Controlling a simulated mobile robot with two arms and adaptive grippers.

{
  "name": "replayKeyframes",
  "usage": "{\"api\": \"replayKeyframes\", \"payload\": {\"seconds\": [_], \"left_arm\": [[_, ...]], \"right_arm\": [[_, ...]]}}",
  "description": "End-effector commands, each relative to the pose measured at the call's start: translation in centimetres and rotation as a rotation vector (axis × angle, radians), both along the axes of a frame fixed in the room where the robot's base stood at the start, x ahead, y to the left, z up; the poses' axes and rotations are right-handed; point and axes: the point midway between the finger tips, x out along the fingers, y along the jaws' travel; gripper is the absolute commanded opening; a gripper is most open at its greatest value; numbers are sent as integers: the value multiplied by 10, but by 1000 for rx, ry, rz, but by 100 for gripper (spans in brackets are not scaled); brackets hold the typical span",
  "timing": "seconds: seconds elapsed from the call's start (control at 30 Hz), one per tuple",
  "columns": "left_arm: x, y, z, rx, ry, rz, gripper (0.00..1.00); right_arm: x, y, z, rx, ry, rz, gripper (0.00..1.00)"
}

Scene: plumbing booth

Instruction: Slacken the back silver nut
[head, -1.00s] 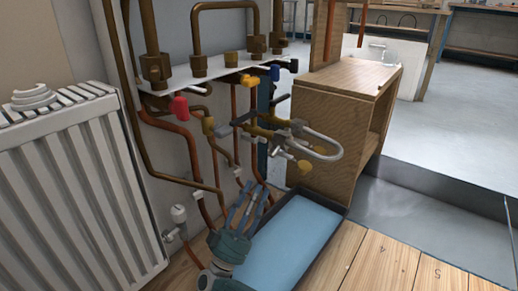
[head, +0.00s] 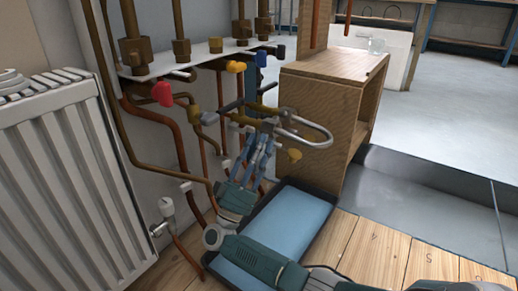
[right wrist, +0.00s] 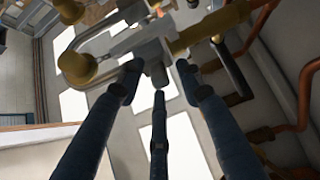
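The brass and silver pipe assembly, with its silver U-shaped pipe (head: 318,131), stands out from the wall in the head view. A silver nut (right wrist: 154,55) joins a brass pipe (right wrist: 208,28) in the right wrist view. I cannot tell for sure whether it is the back one. My right gripper (head: 264,140) is just below the assembly, pointing up. In the right wrist view its fingers (right wrist: 158,75) are spread on either side of the nut, with a third finger below. A gap shows on the right; contact on the left is unclear. My left gripper is not in view.
A blue-lined tray (head: 290,222) lies on the floor below. A white radiator (head: 65,180) stands at the left, and a wooden cabinet (head: 320,120) behind the assembly. Copper pipes (head: 165,130) and valves with a red handle (head: 162,93) crowd the wall.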

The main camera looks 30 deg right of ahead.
Motion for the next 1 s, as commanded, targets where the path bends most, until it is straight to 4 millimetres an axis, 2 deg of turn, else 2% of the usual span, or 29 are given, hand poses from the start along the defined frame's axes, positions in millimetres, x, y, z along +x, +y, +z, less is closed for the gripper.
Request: {"api": "replayKeyframes", "payload": {"seconds": [0.17, 0.37, 0.73, 1.0], "left_arm": [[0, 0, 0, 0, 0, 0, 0], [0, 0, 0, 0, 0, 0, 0], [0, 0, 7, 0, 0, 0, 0], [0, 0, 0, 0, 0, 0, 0]], "right_arm": [[0, 0, 0, 0, 0, 0, 36], [0, 0, 0, 0, 0, 1, 0], [3, -2, -3, -61, -22, -3, 0], [5, -4, -9, -148, -56, 3, 0]]}}
